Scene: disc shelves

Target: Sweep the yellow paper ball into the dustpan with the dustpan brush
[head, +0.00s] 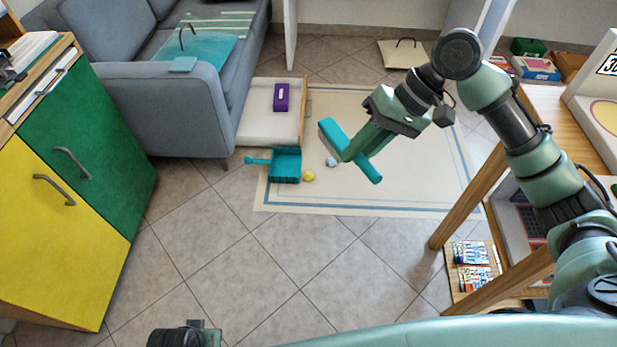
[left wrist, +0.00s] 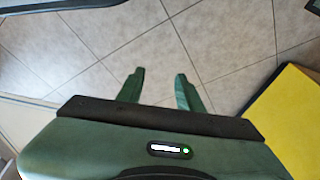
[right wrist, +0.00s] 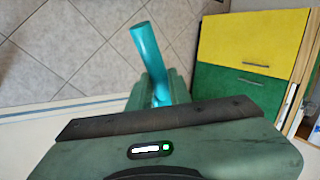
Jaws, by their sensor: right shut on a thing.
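The teal dustpan (head: 286,166) lies at the left edge of the rug, its handle pointing left. The yellow paper ball (head: 308,175) is on the rug just right of the dustpan, outside it. A pale blue ball (head: 331,162) is a little farther right, beside the brush. My right gripper (head: 352,152) is shut on the teal dustpan brush (head: 368,168), held tilted to the right of both balls; the brush handle also shows in the right wrist view (right wrist: 146,45). Whether the brush touches the rug is unclear. My left gripper (left wrist: 160,92) is open and empty over bare tiles.
A white bed-like tray (head: 262,130) with a purple box (head: 281,97) stands behind the dustpan. A grey sofa (head: 180,110) is at left, a green and yellow cabinet (head: 75,180) nearer. A wooden table leg (head: 468,197) stands at right. Tiles in front of the rug are clear.

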